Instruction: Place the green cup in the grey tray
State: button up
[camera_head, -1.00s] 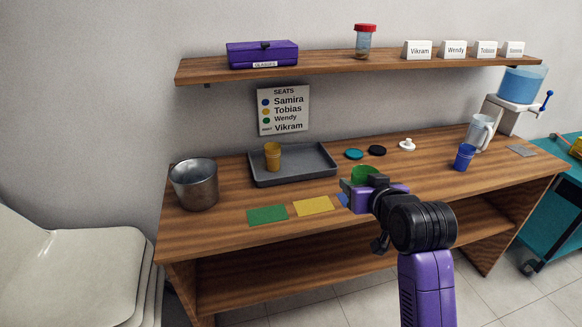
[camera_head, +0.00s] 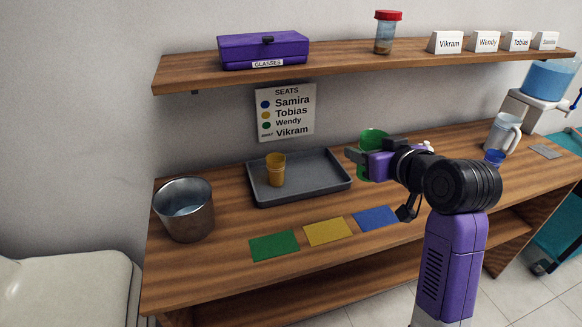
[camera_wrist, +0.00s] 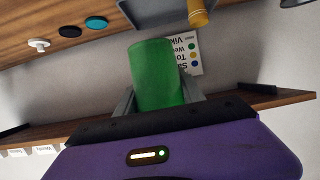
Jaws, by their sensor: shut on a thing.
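The green cup (camera_head: 373,139) is held in my gripper (camera_head: 358,157), raised above the table to the right of the grey tray. In the wrist view the green cup (camera_wrist: 155,74) stands between the two fingers of my gripper (camera_wrist: 158,100), which are shut on it. The grey tray (camera_head: 322,182) lies on the table. A yellow cup (camera_head: 275,171) stands upright in its left part, and its right part is bare. In the wrist view the grey tray (camera_wrist: 150,14) shows at the top edge. My gripper hides part of the green cup in the head view.
A metal pot (camera_head: 186,212) stands left of the tray. Green (camera_head: 274,246), yellow (camera_head: 327,231) and blue (camera_head: 376,218) mats lie in front. A shelf (camera_head: 350,57) overhangs the back.

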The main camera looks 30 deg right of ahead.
aim_at(316, 173)
jog(key=i+l, duration=0.2)
jog(key=i, duration=0.25)
jog(key=i+l, duration=0.15)
jog(key=i, duration=0.25)
